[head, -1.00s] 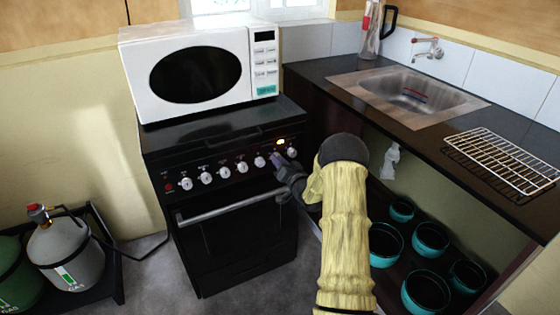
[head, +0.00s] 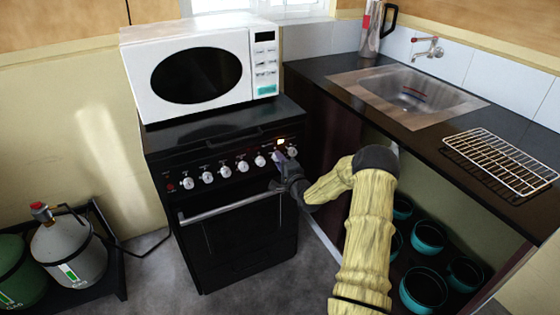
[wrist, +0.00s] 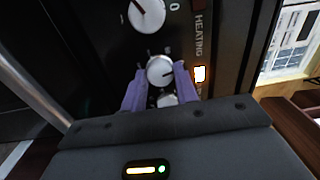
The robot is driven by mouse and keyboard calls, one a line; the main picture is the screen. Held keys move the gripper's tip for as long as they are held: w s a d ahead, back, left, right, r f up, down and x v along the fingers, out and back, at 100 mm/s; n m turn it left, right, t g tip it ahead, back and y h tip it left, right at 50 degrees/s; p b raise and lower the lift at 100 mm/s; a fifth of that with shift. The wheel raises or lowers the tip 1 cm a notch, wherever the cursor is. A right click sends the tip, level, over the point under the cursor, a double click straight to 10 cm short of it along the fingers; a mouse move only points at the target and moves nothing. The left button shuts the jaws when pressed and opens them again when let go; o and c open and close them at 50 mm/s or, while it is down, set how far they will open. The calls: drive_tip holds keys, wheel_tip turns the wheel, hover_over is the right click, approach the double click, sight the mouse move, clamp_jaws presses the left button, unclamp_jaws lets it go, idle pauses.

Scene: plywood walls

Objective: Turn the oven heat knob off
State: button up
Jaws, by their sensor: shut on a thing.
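The black oven (head: 240,240) has a front panel with a row of round white knobs. The heat knob (wrist: 160,70), white with a dark pointer line, shows between the purple fingers of my gripper (wrist: 158,80) in the wrist view. My gripper (head: 279,160) is shut on it near the right end of the row in the head view, where the fingers largely hide it. An orange light (wrist: 200,73) is lit beside the "HEATING" label. The light also shows in the head view (head: 281,142).
A white microwave (head: 200,72) stands on the oven. The oven handle (head: 225,208) runs below the knobs. The counter with a sink (head: 408,90) and wire rack (head: 500,160) is at right, above teal pots (head: 428,238). Gas bottles (head: 68,250) stand at left.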

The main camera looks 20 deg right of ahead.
drive_tip(key=shift+d+f+m, duration=0.1)
drive_tip(key=shift+f+m, duration=0.05)
drive_tip(key=shift+m, duration=1.25)
drive_tip(key=o, duration=0.9)
drive_tip(key=shift+s, duration=0.1)
drive_tip(key=shift+o, duration=0.3)
drive_tip(key=s+p, duration=0.1)
drive_tip(key=s, duration=1.6)
drive_tip(key=shift+s+f, duration=0.15)
drive_tip(key=shift+f, duration=0.15)
